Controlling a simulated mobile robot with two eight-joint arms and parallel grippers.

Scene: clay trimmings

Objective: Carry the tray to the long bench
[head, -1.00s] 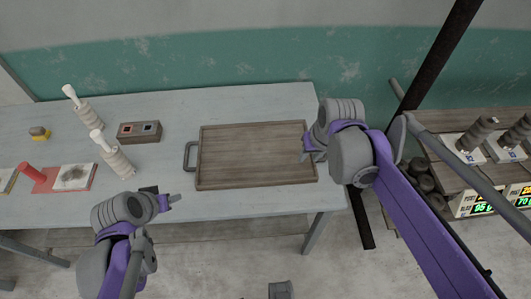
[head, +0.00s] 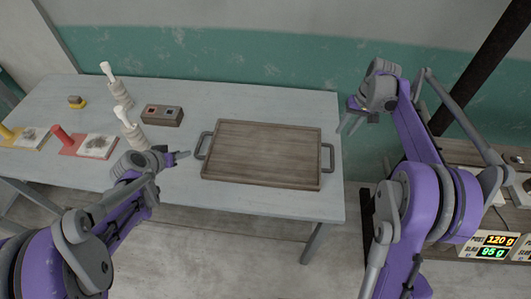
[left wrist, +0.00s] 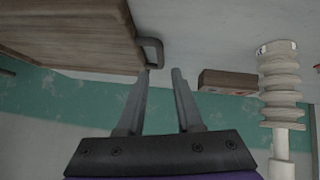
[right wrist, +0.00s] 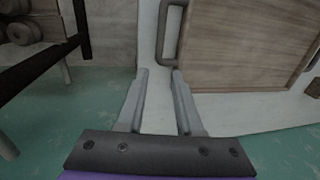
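The wooden tray (head: 262,153) lies flat on the grey table, with a dark handle at each end. The left handle (head: 203,146) is also in the left wrist view (left wrist: 152,50). My left gripper (head: 184,155) is open and empty just left of it, fingertips close to but not around it. The right handle (head: 328,158) is also in the right wrist view (right wrist: 171,35). My right gripper (head: 346,127) is open and empty, up and to the right of that handle, past the table's right end. I cannot tell which piece is the long bench.
The grey table (head: 265,204) also bears a small box (head: 163,115), two pale ribbed tools (head: 130,130) and a red mat (head: 68,142) left of the tray.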

